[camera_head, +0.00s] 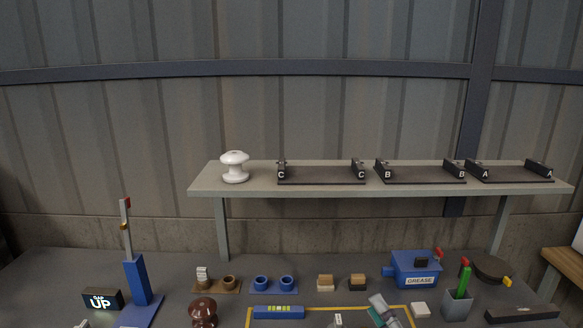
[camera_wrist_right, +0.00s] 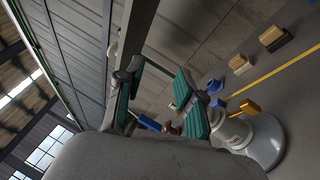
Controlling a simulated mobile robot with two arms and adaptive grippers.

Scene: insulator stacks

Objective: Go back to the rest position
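My right gripper (camera_head: 385,312) shows at the bottom edge of the head view, above the bench, as grey parts with teal pads. In the right wrist view the ribbed teal pads of the gripper (camera_wrist_right: 192,103) are seen at a slant; how far apart they are is unclear. No object is clearly between them. A white insulator piece (camera_wrist_right: 265,140) is beside and beyond the fingers in that view; I cannot tell whether they touch. My left gripper is not in view.
A shelf (camera_head: 210,186) bears a white insulator (camera_head: 235,168) and holders marked C, B and A. On the bench are a blue stand (camera_head: 137,280), brown insulator (camera_head: 203,311), blue grease box (camera_head: 415,268), grey cup (camera_head: 457,305) and sponge blocks (camera_head: 326,283). The air above the shelf is free.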

